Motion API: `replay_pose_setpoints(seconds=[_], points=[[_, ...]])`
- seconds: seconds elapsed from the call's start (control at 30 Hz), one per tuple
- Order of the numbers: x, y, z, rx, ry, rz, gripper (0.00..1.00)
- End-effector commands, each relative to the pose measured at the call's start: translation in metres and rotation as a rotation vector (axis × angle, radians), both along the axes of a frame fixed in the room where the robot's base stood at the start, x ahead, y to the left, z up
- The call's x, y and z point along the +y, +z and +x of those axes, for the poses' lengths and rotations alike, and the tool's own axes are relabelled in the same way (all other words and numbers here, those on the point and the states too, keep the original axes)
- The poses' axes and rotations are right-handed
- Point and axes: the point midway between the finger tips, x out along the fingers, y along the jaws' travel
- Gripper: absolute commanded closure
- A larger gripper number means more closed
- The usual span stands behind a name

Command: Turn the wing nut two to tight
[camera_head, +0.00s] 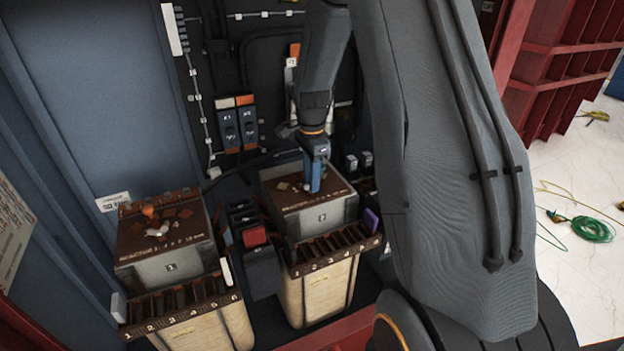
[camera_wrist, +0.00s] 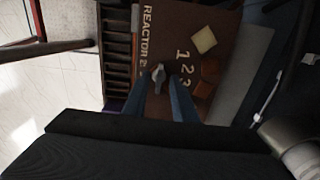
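My gripper (camera_head: 313,188) points down over the brown top plate of the right reactor box (camera_head: 322,217), which bears a "2". In the wrist view its two blue fingers (camera_wrist: 160,80) stand apart, one on each side of a small grey wing nut (camera_wrist: 159,73). The nut sits on the brown plate next to the printed digits, between the fingertips, with a narrow gap showing on each side. I cannot tell how far the fingertips are above the plate. In the head view the fingers hide this nut.
The left reactor box (camera_head: 168,266) carries a pale wing nut (camera_head: 157,231) and an orange part (camera_head: 148,210). A red block (camera_head: 254,236) stands between the boxes. Numbered slotted racks (camera_head: 330,252) front them. A dark back panel with switches (camera_head: 237,124) rises behind. A green cable coil (camera_head: 592,229) lies on the floor at right.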

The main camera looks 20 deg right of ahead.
Motion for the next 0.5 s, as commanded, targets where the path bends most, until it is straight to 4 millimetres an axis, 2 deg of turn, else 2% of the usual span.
replay_pose_setpoints(seconds=[0.27,0.5], points=[[0.001,0.001,-0.001,0.002,0.001,0.001,0.75],[0.001,0.03,0.0,-0.001,0.001,0.0,0.75]])
